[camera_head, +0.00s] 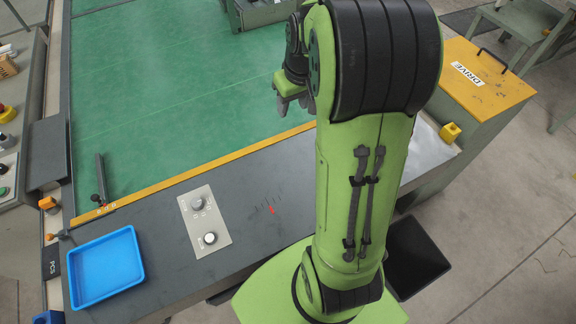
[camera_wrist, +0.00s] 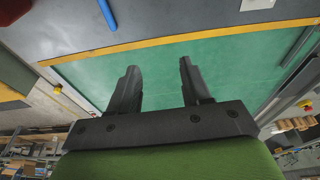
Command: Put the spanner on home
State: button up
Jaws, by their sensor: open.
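My gripper (camera_head: 294,103) hangs over the green mat beyond the bench in the head view, partly hidden by my arm. In the wrist view my gripper (camera_wrist: 159,67) is open, with nothing between its fingers. A slim blue bar (camera_wrist: 107,14) lies on the grey bench in the wrist view, cut off by the top edge. I cannot tell whether it is the spanner; it is not seen in the head view, where my arm covers part of the bench. No place clearly marked home can be read.
A blue tray (camera_head: 106,268) sits at the bench's left end. A panel with two knobs (camera_head: 204,220) is right of it. A dark upright lever (camera_head: 102,178) stands by the yellow strip. A yellow-topped cabinet (camera_head: 482,84) marked DRIVE stands at right. The green mat (camera_head: 180,80) is mostly clear.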

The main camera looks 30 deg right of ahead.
jog(key=s+a+r+t, duration=0.1)
jog(key=s+a+r, duration=0.2)
jog(key=s+a, duration=0.4)
jog(key=s+a+r+n+t, duration=0.1)
jog(key=s+a+r+t, duration=0.1)
jog(key=s+a+r, duration=0.2)
jog(key=s+a, duration=0.3)
jog(key=s, duration=0.4)
jog(key=shift+s+a+r, duration=0.2)
jog(key=shift+a, duration=0.05)
